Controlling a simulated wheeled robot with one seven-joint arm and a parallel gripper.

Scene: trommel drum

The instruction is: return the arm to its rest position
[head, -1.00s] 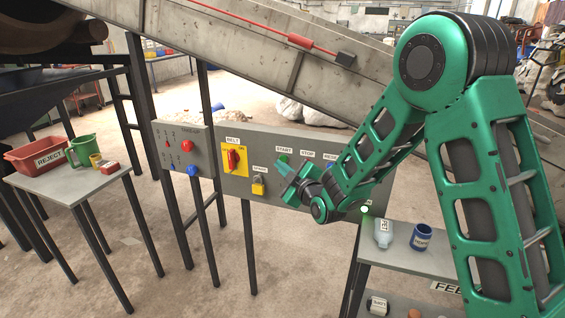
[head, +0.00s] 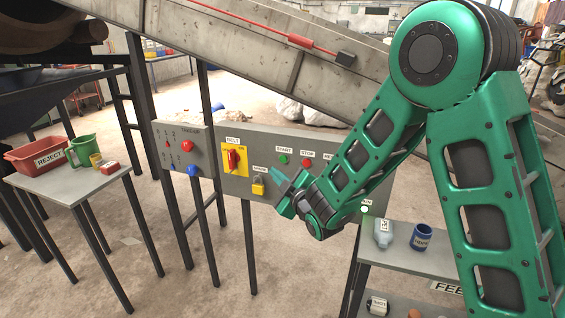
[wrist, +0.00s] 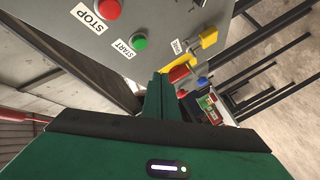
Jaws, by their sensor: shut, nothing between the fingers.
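My green arm reaches in from the right in the head view, bent at the elbow. I cannot tell the exact gap to the panel.
A red STOP button (head: 307,163) and a red switch on a yellow plate (head: 234,157) are on the panel. A shelf (head: 405,258) with a bottle (head: 383,234) and a blue jar (head: 421,237) stands below my arm. A table (head: 72,184) with a red REJECT bin (head: 40,154) stands left.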

